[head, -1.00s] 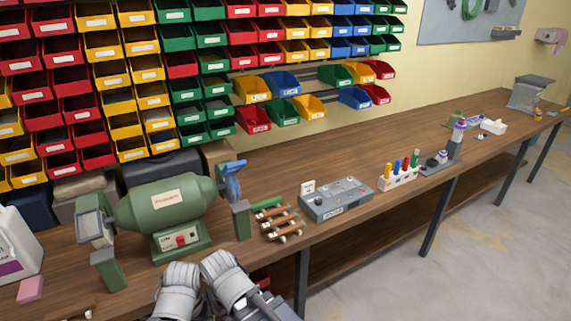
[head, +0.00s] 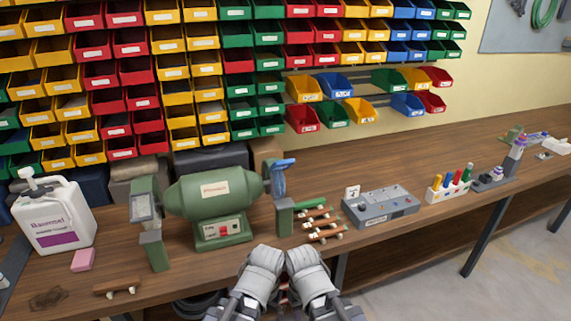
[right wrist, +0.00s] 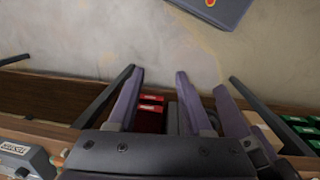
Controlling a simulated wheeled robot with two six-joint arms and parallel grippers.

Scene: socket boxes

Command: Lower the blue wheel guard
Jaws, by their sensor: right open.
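The blue wheel guard (head: 279,176) is at the right end of the green bench grinder (head: 212,198) in the head view. Its upper part sticks out to the right above the grey-green support (head: 284,218). The guard is small here and its exact angle is hard to tell. My right gripper (right wrist: 160,74) is open in the right wrist view, with nothing seen between its fingers. It is well apart from the guard, low in front of the bench. My two grey arms show at the bottom of the head view; my left gripper is not seen.
The wooden bench (head: 150,290) runs left to right. A white jug (head: 55,215) and pink block (head: 83,259) stand left of the grinder. Coloured bins (head: 150,121) fill the wall behind.

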